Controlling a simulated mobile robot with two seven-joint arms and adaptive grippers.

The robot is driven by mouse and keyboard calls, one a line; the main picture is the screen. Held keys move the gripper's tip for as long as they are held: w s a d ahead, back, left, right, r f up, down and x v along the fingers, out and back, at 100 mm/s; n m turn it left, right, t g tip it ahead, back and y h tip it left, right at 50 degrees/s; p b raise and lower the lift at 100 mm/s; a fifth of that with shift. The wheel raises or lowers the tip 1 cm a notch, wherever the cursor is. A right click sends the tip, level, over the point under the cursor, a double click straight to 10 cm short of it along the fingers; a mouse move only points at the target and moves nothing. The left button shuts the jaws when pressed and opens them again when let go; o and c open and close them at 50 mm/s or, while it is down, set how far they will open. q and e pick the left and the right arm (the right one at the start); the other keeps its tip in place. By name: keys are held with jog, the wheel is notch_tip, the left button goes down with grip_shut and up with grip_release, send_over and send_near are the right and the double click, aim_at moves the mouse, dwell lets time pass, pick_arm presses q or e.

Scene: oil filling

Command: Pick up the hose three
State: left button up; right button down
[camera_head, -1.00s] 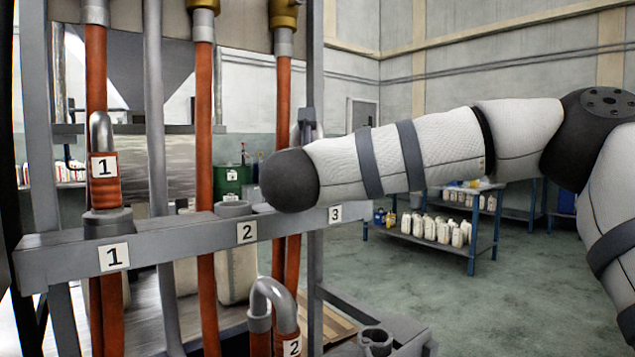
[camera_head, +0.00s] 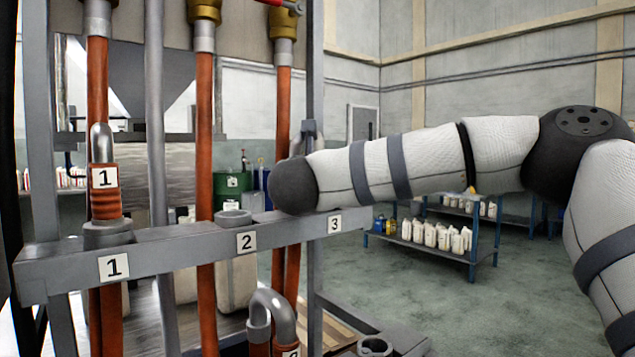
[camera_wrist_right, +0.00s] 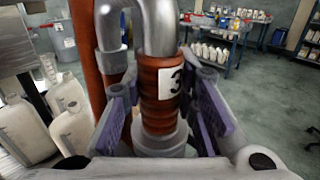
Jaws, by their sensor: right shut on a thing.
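Hose three (camera_wrist_right: 158,98) stands upright in the right wrist view, with an orange ribbed sleeve, a black 3 on a white label and a bent metal tube on top. My right gripper (camera_wrist_right: 163,108) has its purple fingers on both sides of the sleeve and is shut on it. The sleeve's lower end sits at a grey collar (camera_wrist_right: 160,140); I cannot tell whether it is still seated there. In the head view my right forearm hides the gripper and most of hose three. Its metal bend (camera_head: 309,132) shows above the forearm. My left gripper is not in view.
A grey rack bar (camera_head: 180,247) with labels 1, 2 and 3 runs across. Hose one (camera_head: 104,185) stands in its holder at left. Hose two's bent tube (camera_head: 275,305) hangs below the bar. A blue shelf (camera_head: 445,255) with white bottles stands behind, beyond clear floor.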

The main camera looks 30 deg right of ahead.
aim_at(320, 141)
jog(key=r, duration=0.1)
jog(key=r+p, duration=0.1)
jog(key=r, duration=0.1)
jog(key=s+r+p, duration=0.1)
jog(key=r, duration=0.1)
jog(key=shift+s+a+r, duration=0.1)
jog(key=shift+a+r, duration=0.15)
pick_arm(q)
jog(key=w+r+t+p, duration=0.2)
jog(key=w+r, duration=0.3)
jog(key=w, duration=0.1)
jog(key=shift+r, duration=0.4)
pick_arm(e)
jog(key=s+a+r, duration=0.7)
jog(key=s+a, duration=0.1)
jog(key=s, duration=0.2)
jog(key=shift+r, duration=0.3)
jog(key=shift+a, duration=0.1)
